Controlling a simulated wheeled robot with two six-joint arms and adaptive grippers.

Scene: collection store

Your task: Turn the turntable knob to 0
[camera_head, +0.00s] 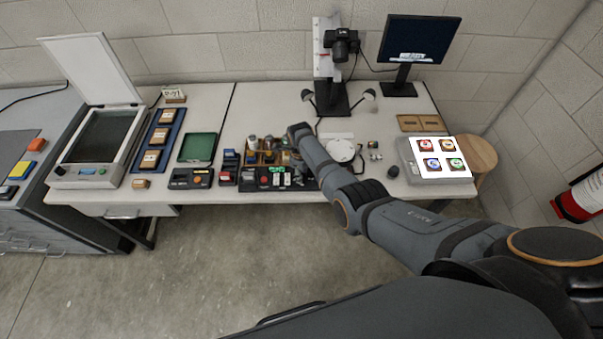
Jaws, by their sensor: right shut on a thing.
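A black control box (250,182) with a green lit display, a red button and white switches stands at the front edge of the middle table. The round white turntable (341,151) lies to its right, partly behind my right arm. My right gripper (291,159) reaches down at the right part of the control box and is shut. The knob in its jaws is hidden by the gripper and wrist, so its setting cannot be read. My left gripper is not in view.
A wooden rack with small jars (254,146) stands close behind the control box. A box with an orange knob (179,179) is to the left. A camera stand (331,90) rises behind, and a lit panel with coloured tiles (411,160) lies right.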

